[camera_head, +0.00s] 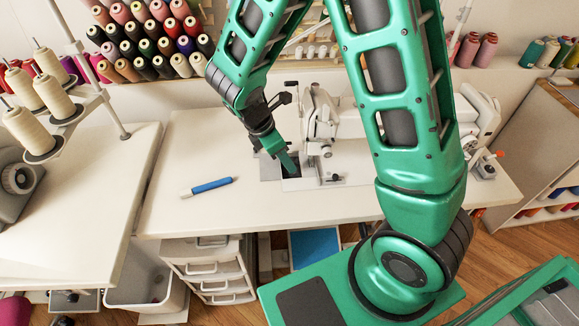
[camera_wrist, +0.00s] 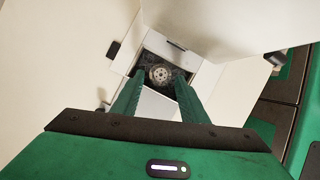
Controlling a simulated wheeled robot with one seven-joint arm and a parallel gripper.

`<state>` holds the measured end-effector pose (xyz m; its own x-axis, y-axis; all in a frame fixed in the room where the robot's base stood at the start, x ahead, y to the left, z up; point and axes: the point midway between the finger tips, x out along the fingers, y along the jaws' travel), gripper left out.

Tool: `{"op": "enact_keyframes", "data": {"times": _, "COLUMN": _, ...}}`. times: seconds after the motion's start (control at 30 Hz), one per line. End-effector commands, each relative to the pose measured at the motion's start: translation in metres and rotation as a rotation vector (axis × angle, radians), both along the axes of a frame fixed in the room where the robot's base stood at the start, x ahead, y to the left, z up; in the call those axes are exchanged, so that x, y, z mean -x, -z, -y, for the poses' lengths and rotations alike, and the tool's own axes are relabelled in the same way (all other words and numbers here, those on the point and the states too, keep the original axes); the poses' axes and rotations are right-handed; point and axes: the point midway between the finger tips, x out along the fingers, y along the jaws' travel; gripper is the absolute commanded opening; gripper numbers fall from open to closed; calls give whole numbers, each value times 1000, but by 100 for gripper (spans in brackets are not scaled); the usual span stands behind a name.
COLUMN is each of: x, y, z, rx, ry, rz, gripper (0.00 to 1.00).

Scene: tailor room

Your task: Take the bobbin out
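The bobbin (camera_wrist: 160,74) is a small grey metal disc with holes, lying in the dark square opening (camera_wrist: 178,56) of the sewing machine bed. My gripper (camera_wrist: 160,82) points down into this opening, its two green fingers apart on either side of the bobbin's near edge. Whether the fingers touch the bobbin I cannot tell. In the head view my gripper (camera_head: 289,168) is at the opening beside the white sewing machine (camera_head: 322,118). The bobbin is hidden there by the gripper.
A blue-and-white pen-like tool (camera_head: 207,187) lies on the white table (camera_head: 165,215), left of the opening. The machine head stands close on the gripper's right. Thread spools (camera_head: 150,48) fill the rack behind. The table's front left is clear.

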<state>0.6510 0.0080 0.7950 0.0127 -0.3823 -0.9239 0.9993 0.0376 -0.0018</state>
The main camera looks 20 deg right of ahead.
Motion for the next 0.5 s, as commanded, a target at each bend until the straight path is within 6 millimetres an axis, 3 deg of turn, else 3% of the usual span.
{"op": "enact_keyframes", "data": {"times": 0.2, "x": 0, "y": 21, "z": 10, "rx": 1, "ry": 2, "rz": -1, "gripper": 40}}
{"op": "enact_keyframes", "data": {"times": 0.47, "x": 0, "y": 22, "z": 10, "rx": 0, "ry": 1, "rz": 0, "gripper": 40}}
{"op": "enact_keyframes", "data": {"times": 0.5, "x": 0, "y": 22, "z": 10, "rx": 0, "ry": 1, "rz": 0, "gripper": 30}}
